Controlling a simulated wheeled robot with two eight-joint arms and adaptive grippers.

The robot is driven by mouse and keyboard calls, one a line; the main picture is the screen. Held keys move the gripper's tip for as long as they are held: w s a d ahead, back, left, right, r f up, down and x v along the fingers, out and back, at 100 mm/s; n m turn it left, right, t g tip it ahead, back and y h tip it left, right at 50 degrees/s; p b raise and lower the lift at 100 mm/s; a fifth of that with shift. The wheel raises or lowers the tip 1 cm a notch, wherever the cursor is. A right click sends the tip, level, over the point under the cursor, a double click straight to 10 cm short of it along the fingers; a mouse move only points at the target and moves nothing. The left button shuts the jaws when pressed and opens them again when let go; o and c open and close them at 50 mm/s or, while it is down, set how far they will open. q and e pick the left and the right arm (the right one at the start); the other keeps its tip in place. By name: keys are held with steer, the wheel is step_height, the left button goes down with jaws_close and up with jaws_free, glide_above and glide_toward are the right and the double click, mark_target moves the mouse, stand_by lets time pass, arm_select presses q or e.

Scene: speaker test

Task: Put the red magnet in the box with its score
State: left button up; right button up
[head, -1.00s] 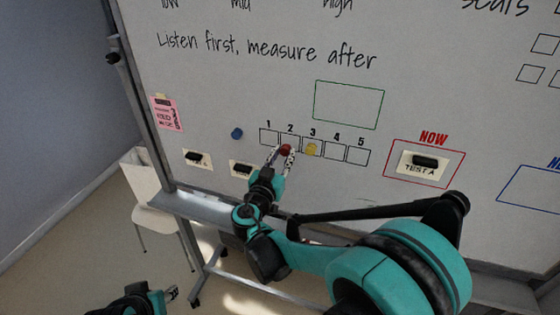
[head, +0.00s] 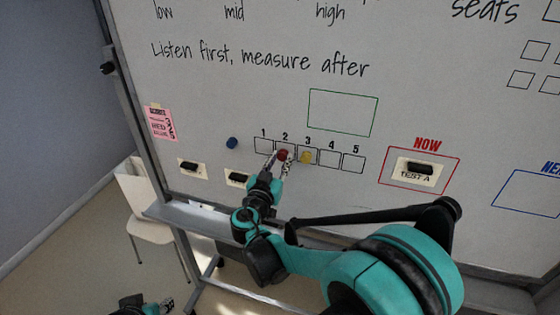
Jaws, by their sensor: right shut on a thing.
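The red magnet (head: 283,155) is between the fingertips of my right gripper (head: 279,161), which is shut on it. It shows over the lower part of box 2 (head: 285,141) in the row of boxes numbered 1 to 5 on the whiteboard. I cannot tell whether it touches the board. A yellow magnet (head: 306,158) is in box 3 (head: 311,148). A blue magnet (head: 232,143) is on the board left of the row. A pink note (head: 160,124) shows RED, but its small writing is hard to read. My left gripper (head: 166,304) is low at the left; its jaw state is unclear.
Boxes 4 (head: 329,158) and 5 (head: 353,163) look empty. A red NOW frame (head: 458,170) holds a TEST A card (head: 417,177). More dark-topped cards (head: 190,167) sit at lower left. The board's ledge (head: 178,218) runs below; a white chair (head: 150,222) stands left.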

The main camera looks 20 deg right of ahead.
steer(key=shift+w+d, duration=0.35)
steer(key=shift+w, duration=0.15)
stand_by(0.5)
steer(key=o, duration=1.5)
steer(key=shift+c, duration=0.2)
steer(key=shift+s+a, duration=0.1)
steer(key=v, duration=0.7)
